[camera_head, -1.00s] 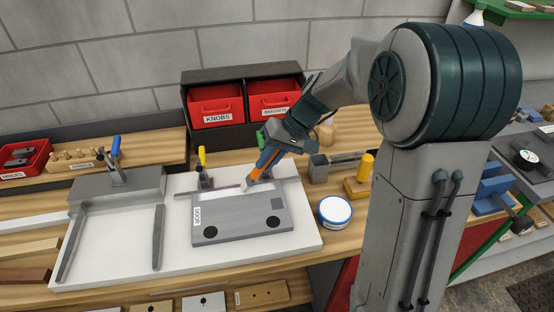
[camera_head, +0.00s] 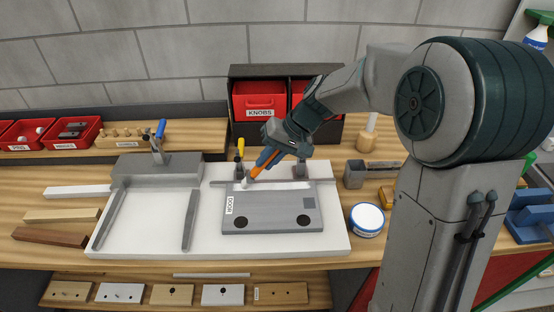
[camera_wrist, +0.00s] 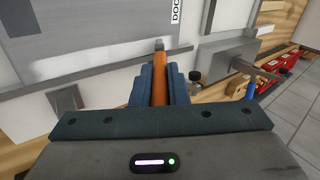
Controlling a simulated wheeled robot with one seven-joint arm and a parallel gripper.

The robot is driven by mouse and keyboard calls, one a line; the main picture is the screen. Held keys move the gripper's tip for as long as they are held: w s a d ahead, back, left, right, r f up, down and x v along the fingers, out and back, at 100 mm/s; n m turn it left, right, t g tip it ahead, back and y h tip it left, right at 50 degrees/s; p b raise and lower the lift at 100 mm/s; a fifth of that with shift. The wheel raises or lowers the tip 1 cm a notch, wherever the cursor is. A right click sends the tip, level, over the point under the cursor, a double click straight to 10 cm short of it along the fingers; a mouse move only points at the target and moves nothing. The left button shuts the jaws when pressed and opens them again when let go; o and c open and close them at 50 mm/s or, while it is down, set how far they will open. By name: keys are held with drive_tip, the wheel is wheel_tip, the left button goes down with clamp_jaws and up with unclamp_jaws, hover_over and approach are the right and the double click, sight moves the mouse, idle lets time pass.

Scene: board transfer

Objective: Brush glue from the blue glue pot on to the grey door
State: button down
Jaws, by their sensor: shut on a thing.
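The grey door (camera_head: 270,219) lies flat on a white board, with a DOOR label at its left and two dark round spots. A whitish strip (camera_head: 288,186) runs along its far edge. My gripper (camera_head: 268,160) is shut on the orange handle of a brush (camera_head: 257,172). The brush is tilted, and its pale tip is at the door's far edge, near the left end; whether it touches is unclear. In the wrist view, blue fingers (camera_wrist: 160,85) flank the orange handle (camera_wrist: 160,72), beside the door (camera_wrist: 85,28). The blue glue pot (camera_head: 366,220), with a white top, stands right of the board.
The white board (camera_head: 145,235) also bears grey rails and a blue-handled clamp (camera_head: 158,140). A yellow-handled clamp (camera_head: 239,155) stands just behind the brush. Red KNOBS bins (camera_head: 260,98) are at the back.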

drive_tip(key=shift+s+a, duration=0.1)
drive_tip(key=shift+a, duration=1.15)
drive_tip(key=shift+a+r, duration=0.2)
drive_tip(key=shift+r, duration=0.05)
wheel_tip(320, 180, up, 8)
drive_tip(key=p, duration=0.4)
drive_tip(key=shift+f+p, duration=0.2)
drive_tip(key=shift+p, duration=0.2)
